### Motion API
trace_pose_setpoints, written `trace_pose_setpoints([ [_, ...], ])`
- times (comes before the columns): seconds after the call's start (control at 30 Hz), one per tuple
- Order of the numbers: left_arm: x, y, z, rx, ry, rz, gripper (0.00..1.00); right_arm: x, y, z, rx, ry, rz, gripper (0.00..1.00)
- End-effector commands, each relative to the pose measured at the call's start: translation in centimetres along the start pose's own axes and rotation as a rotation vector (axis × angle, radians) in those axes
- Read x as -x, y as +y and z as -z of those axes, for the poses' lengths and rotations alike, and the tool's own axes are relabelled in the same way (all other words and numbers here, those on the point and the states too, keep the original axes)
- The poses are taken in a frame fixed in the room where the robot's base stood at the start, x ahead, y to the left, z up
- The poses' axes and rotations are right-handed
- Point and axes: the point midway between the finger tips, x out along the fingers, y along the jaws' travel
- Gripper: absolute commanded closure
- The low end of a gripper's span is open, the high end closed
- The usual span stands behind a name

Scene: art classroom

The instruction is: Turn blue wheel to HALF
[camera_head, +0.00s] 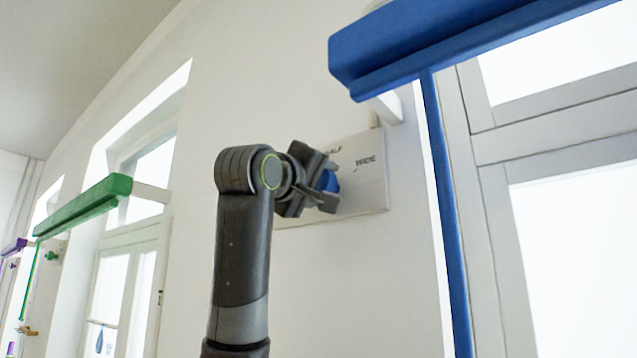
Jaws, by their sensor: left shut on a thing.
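The blue wheel (331,181) is on a pale wall panel (374,184), mostly hidden behind my left gripper (325,186). The gripper is shut on the wheel, with its fingers on either side of the blue part. The panel carries a partly covered mark that reads "HALF" above the wheel and another to its upper right that looks like "WIDE". The wheel's pointer cannot be made out. My right gripper is not in view.
A blue beam (430,45) juts out at the upper right, with a blue rod (447,210) hanging down beside the window. A green beam (85,203) and a purple one (14,246) are further left.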

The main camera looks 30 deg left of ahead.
Motion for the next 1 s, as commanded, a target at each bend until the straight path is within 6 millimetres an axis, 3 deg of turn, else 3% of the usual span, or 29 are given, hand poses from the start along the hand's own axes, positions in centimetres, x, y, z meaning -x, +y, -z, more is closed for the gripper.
trace_pose_setpoints([
  [0.47, 0.1, 0.1, 0.3, -0.054, 0.004, -0.021, 0.69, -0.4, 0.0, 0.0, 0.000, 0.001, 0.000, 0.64],
  [1.0, 0.1, 0.3, 0.5, -0.473, -0.028, -0.146, 0.69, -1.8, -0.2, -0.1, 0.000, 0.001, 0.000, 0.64],
])
